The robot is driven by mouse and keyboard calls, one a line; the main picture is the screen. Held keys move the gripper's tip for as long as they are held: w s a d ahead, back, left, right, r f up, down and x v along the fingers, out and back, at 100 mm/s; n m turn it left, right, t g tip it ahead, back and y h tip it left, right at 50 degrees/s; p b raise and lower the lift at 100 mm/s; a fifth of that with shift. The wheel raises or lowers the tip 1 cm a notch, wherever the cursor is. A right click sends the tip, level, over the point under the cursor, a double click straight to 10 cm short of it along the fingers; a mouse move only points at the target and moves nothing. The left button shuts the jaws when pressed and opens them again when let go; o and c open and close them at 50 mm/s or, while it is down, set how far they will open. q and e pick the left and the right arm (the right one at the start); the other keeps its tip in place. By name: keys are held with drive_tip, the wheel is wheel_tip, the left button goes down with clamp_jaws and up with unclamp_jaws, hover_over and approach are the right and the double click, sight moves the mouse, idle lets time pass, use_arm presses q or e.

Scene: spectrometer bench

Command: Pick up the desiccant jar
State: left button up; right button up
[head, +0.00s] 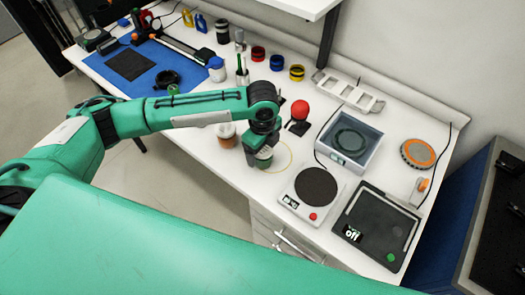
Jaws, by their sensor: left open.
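A small clear jar with orange-brown contents or lid (226,135) stands upright on the white bench, just left of my left gripper; it looks like the desiccant jar, but I cannot read a label. My left gripper (260,160) points down over the bench beside it, apart from the jar. It is open; its fingers are mostly hidden behind the wrist, and what lies between them is hard to see. My right gripper is not in view.
A thin yellow ring (289,151) lies by the gripper. Right are a scale (313,190), a dark panel (375,226) and a grey tub (346,139). A red ball-topped device (299,112) stands behind. A blue-lidded white jar (217,70) stands near the blue mat (192,88).

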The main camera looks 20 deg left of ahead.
use_arm(q)
drive_tip(key=shift+f, duration=0.25)
drive_tip(key=c, duration=1.1)
drive_tip(key=shift+r, duration=0.15)
